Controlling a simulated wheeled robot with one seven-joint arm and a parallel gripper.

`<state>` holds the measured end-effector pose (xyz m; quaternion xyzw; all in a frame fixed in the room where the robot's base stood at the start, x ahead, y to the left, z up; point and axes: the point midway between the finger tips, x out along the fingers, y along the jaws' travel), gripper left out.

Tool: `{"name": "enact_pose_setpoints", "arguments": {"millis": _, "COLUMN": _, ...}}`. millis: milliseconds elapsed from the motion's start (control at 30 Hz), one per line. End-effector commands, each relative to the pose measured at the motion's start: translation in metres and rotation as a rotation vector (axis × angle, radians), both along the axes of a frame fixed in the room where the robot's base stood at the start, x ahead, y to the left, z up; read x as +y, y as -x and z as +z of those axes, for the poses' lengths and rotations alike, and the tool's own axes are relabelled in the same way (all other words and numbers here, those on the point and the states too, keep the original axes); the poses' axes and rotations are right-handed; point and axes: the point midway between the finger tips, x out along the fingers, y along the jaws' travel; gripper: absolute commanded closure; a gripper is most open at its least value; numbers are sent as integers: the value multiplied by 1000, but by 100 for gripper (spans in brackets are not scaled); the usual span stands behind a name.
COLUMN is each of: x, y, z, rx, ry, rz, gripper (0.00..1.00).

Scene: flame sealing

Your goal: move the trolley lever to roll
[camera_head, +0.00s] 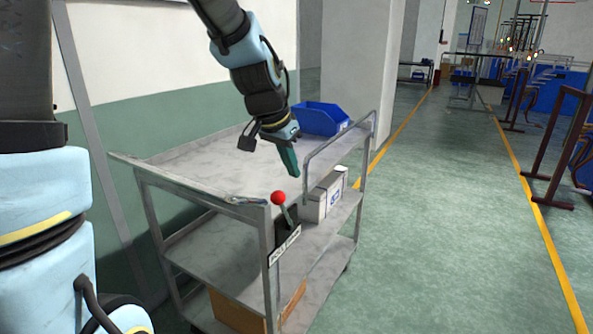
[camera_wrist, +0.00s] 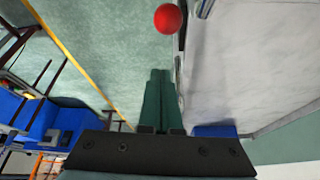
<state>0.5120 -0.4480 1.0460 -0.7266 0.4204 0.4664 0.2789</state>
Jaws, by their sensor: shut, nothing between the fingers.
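The trolley (camera_head: 200,150) is a grey metal cart with several shelves and a tube handle at its right end. Its lever has a red ball knob (camera_head: 278,198) on a short stem, mounted at the near right corner post above a small labelled plate (camera_head: 285,245). The lettering is too small to read. In the head view my gripper (camera_head: 294,172) hangs above the trolley's right edge, up and slightly right of the knob. In the wrist view the green fingers (camera_wrist: 160,75) are closed together and empty, and the red knob (camera_wrist: 168,18) lies beyond their tips, apart from them.
A blue bin (camera_head: 320,118) stands at the top shelf's far end. A white box (camera_head: 325,197) is on the middle shelf, and a cardboard box (camera_head: 240,312) is low down. A small metal tool (camera_head: 245,200) lies at the near edge.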

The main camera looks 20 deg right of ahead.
Motion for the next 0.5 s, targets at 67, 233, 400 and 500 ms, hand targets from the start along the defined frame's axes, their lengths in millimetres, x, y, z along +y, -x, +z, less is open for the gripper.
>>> {"name": "enact_pose_setpoints", "arguments": {"millis": 67, "x": 10, "y": 5, "z": 6, "rx": -5, "ry": 2, "rz": 4, "gripper": 100}}
{"name": "enact_pose_setpoints", "arguments": {"millis": 233, "x": 28, "y": 18, "z": 23, "rx": -7, "ry": 2, "rz": 4, "gripper": 100}}
{"name": "enact_pose_setpoints", "arguments": {"millis": 400, "x": 44, "y": 30, "z": 38, "rx": -4, "ry": 1, "rz": 3, "gripper": 100}}
{"name": "enact_pose_setpoints", "arguments": {"millis": 500, "x": 50, "y": 34, "z": 44, "rx": -3, "ry": 0, "rz": 1, "gripper": 100}}
